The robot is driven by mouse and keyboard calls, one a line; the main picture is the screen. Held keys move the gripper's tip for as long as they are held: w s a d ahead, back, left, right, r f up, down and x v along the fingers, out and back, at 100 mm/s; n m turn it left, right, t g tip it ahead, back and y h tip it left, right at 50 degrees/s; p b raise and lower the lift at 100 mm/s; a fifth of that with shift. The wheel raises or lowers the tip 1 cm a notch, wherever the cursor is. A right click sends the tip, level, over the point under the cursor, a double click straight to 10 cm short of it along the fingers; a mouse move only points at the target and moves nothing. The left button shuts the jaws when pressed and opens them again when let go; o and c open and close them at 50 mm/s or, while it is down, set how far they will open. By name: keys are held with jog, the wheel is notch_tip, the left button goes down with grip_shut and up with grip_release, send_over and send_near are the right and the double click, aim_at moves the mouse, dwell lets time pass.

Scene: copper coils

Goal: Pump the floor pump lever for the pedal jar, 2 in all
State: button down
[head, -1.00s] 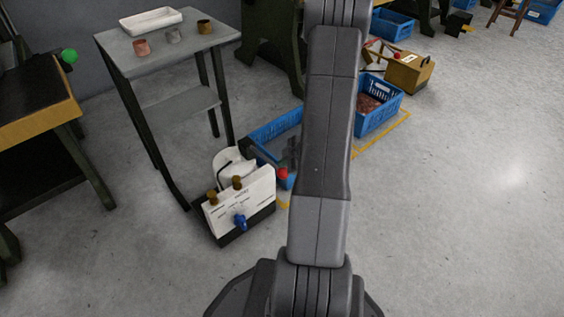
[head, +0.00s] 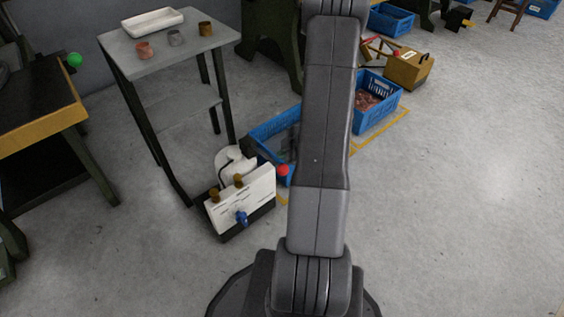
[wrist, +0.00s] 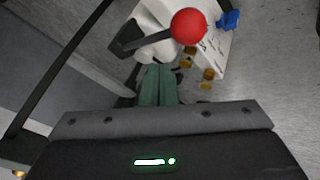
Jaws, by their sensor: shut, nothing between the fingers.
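The pump unit is a white panel (head: 243,200) on a dark base, with brass knobs and a blue tap, standing on the floor. A rounded white body (head: 228,160) sits behind it. The lever's red ball (head: 283,170) shows at the panel's right end. In the wrist view the red ball (wrist: 188,27) tops a dark lever arm (wrist: 143,38) reaching left over the white body. My gripper (wrist: 157,70), with green fingers, is shut and empty. In that picture its tips lie just below the lever arm, left of and below the ball; I cannot tell whether they touch. My arm hides much of the head view's middle.
A grey table (head: 150,53) with a white tray and small metal cups stands behind the pump. Blue crates (head: 274,133) lie behind and right of it. A yellow-edged bench (head: 45,130) is at the left. Open floor lies to the right.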

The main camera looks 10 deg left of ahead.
jog(key=r+p, duration=0.2)
jog(key=r, duration=0.1)
jog(key=shift+w+a+r+p, duration=0.15)
jog(key=shift+a+r+p, duration=0.05)
jog(key=shift+r+p, duration=0.15)
jog(key=shift+f, duration=0.15)
dwell(2.0)
